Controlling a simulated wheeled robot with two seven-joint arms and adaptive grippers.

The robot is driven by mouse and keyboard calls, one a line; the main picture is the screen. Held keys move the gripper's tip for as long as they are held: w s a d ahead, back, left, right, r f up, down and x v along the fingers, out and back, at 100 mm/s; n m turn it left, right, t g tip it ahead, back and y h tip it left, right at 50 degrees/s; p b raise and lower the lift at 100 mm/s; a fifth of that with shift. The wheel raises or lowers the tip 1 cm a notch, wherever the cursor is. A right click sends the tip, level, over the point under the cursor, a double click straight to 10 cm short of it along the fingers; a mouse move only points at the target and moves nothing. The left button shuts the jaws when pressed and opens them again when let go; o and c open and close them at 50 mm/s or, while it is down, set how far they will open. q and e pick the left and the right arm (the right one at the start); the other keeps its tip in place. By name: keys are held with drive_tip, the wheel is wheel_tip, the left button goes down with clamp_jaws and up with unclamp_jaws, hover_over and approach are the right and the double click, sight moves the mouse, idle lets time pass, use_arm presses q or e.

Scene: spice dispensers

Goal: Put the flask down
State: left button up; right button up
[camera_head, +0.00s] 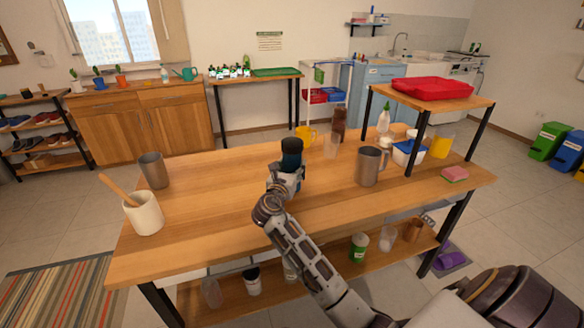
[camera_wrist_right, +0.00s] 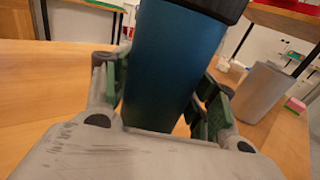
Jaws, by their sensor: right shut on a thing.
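The flask (camera_head: 291,157) is dark blue with a black lid and stands about upright over the middle of the wooden table (camera_head: 220,200). My right gripper (camera_head: 288,175) is shut around its body. In the right wrist view the blue flask (camera_wrist_right: 172,65) fills the space between the green finger pads of the gripper (camera_wrist_right: 165,95). The flask's base is hidden behind the gripper, so I cannot tell whether it touches the table. My left gripper is not in view.
A grey metal cup (camera_head: 153,170) and a cream crock (camera_head: 143,213) with a wooden utensil stand at the left. The table left of the flask is clear.

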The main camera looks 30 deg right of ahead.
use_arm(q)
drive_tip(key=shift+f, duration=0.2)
use_arm(e)
drive_tip(key=o, duration=1)
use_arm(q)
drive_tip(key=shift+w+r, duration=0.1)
use_arm(e)
drive_tip(key=shift+s+a, duration=0.15)
drive_tip(key=shift+a, duration=0.05)
drive_tip(key=shift+s+a, duration=0.2)
drive_tip(key=shift+a, duration=0.05)
drive_tip(key=p+v, duration=0.1)
drive_tip(key=v, duration=0.8)
drive_tip(key=shift+s+a+r, duration=0.1)
drive_tip(key=shift+s+a+p, duration=0.35)
drive_tip(key=shift+s+a, duration=0.15)
drive_tip(key=shift+a, duration=0.05)
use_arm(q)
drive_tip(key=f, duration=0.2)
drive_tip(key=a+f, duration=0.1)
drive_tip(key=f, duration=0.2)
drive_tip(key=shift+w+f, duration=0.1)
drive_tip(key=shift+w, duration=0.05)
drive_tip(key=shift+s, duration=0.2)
